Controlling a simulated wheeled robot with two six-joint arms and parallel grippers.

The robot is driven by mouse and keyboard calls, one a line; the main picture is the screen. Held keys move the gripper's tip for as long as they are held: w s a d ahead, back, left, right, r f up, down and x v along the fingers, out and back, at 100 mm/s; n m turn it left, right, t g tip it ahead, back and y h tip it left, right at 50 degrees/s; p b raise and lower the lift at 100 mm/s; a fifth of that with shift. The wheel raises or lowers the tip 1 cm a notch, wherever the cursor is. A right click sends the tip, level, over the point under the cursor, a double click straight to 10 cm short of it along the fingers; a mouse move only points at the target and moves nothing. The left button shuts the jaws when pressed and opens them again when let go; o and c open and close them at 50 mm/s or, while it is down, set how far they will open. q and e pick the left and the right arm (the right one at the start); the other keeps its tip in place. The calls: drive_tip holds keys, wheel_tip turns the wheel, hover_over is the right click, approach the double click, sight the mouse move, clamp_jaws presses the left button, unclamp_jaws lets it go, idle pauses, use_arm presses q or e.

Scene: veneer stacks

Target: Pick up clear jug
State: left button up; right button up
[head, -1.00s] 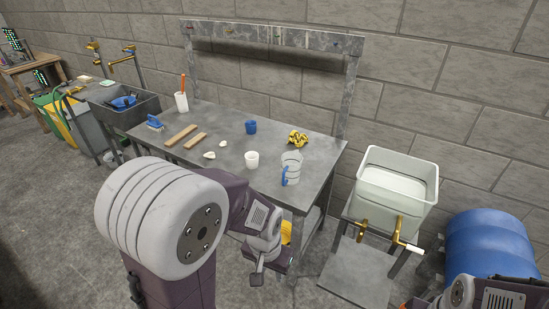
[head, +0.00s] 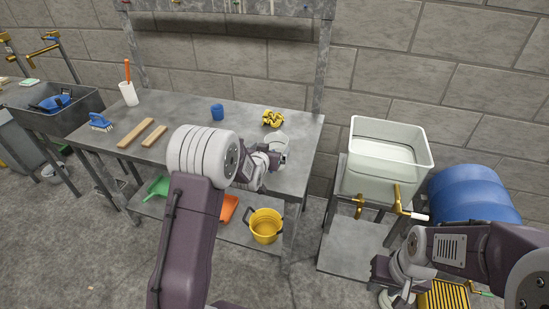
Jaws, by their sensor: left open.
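The clear jug (head: 280,139) stands on the grey metal table (head: 185,112) near its right end. Only its upper part shows in the head view; its blue handle and lower side are hidden behind my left gripper. My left gripper (head: 272,160) is open, right in front of the jug and close to it. I cannot tell whether it touches the jug or has the jug between its fingers. My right gripper (head: 390,296) is low at the lower right, away from the table; its fingers are too unclear to read.
A yellow cloth (head: 272,118) lies just behind the jug, and a blue cup (head: 217,112) stands to its left. Wooden strips (head: 142,133) lie further left. A yellow bucket (head: 265,228) sits on the lower shelf. A white tank (head: 388,160) stands right of the table.

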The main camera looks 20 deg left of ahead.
sight(276, 136)
use_arm(q)
drive_tip(key=shift+x, duration=0.75)
drive_tip(key=shift+w+d+f, duration=0.15)
drive_tip(key=shift+w+d, duration=0.05)
drive_tip(key=shift+w, duration=0.15)
drive_tip(key=x, duration=0.5)
drive_tip(key=shift+f, duration=0.2)
drive_tip(key=shift+s+r, duration=0.1)
drive_tip(key=shift+s, duration=0.1)
drive_tip(key=shift+c, duration=0.7)
drive_tip(key=c, duration=1.7)
drive_tip(key=s+d+r, duration=0.1)
drive_tip(key=d+r, duration=0.2)
drive_tip(key=s+d+r+p, duration=0.1)
drive_tip(key=s+d+r, duration=0.1)
drive_tip(key=d+r, duration=0.2)
drive_tip(key=s+d+r+p, duration=0.1)
drive_tip(key=d+r, duration=0.3)
drive_tip(key=shift+s, duration=0.15)
drive_tip(key=shift+c, duration=0.2)
